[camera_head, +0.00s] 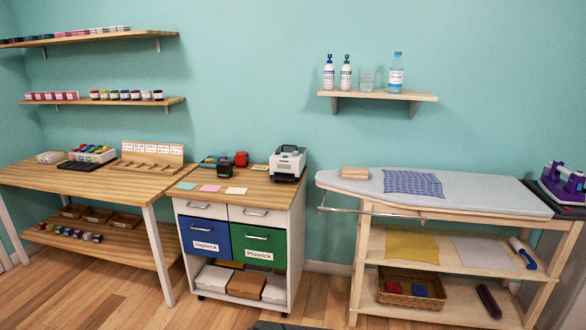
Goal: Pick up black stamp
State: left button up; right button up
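A small black block (224,166), which looks like the black stamp, sits on the wooden top of the drawer cabinet (220,178), toward its back. A red stamp-like block (241,159) stands just right of it. A flat dark item with a blue-green part (207,162) lies just left of it. These items are small in the head view, and their details are hard to tell.
A white-and-black machine (288,163) stands on the cabinet's right side. Coloured cards (210,188) lie along its front. A wooden table (100,185) is on the left, an ironing board (460,191) on the right.

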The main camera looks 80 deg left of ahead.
aim_at(225, 170)
jog(key=u, duration=3.25)
jog(key=i+l, duration=0.1)
jog(key=i, duration=0.5)
